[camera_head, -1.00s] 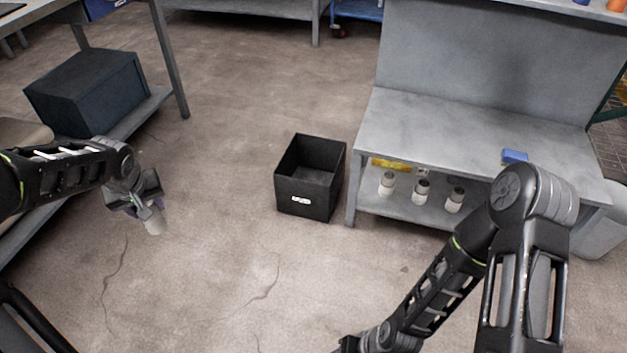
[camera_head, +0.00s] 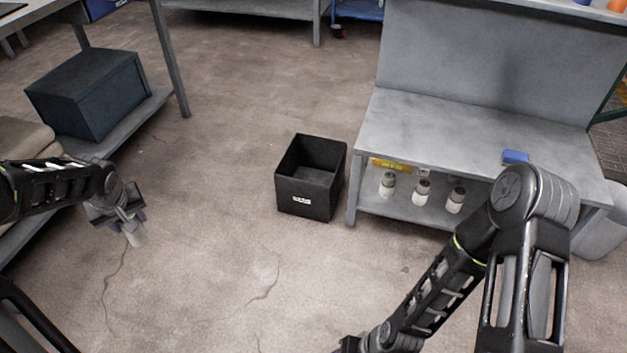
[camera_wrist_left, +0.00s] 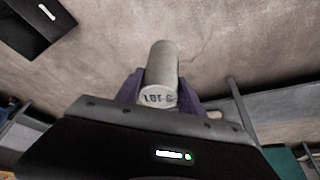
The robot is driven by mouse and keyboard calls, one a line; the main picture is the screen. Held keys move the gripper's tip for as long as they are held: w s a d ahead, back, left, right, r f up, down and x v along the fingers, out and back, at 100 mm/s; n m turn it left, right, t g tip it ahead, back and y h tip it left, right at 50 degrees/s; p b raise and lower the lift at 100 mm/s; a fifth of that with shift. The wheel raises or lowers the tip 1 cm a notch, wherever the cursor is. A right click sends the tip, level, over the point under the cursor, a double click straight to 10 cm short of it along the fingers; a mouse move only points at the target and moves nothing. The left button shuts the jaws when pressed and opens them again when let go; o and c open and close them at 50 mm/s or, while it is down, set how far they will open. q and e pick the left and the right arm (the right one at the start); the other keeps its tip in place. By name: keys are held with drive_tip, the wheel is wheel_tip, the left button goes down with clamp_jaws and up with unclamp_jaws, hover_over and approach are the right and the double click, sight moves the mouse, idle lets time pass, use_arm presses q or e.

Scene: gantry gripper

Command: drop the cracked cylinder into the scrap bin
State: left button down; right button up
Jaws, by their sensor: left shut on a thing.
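My left gripper (camera_head: 126,221) is shut on a pale grey cylinder (camera_head: 136,237) and holds it above the floor at the left. In the left wrist view the cylinder (camera_wrist_left: 160,75) sits between the purple fingers, with dark characters on its near end; I cannot make out a crack. The black open bin (camera_head: 308,207) stands on the floor in the middle, right of and apart from my left gripper. Its inside looks empty. Part of a dark box with a white label (camera_wrist_left: 40,28) shows at the upper left of the wrist view. My right gripper (camera_head: 345,346) is mostly cut off at the bottom edge.
A grey workbench (camera_head: 440,125) stands right of the bin, with several pale cylinders (camera_head: 421,190) on its lower shelf and a blue block (camera_head: 515,157) on top. A dark box (camera_head: 85,95) rests on a shelf at the left. Floor between left gripper and bin is clear.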

use_arm(q)
drive_tip(key=w+d+r+m+h, duration=0.1)
drive_tip(key=d+r+m, duration=0.1)
drive_tip(key=d+r, duration=0.2)
drive_tip(key=w+d+r+m, duration=0.1)
drive_tip(key=d+r, duration=0.3)
drive_tip(key=d, duration=0.7)
drive_tip(key=w+d+r+m+t+h, duration=0.1)
drive_tip(key=d+r+m, duration=0.3)
drive_tip(key=d, duration=0.4)
drive_tip(key=shift+w+d+r+h, duration=0.2)
drive_tip(key=shift+r+h, duration=0.1)
drive_tip(key=shift+r, duration=0.15)
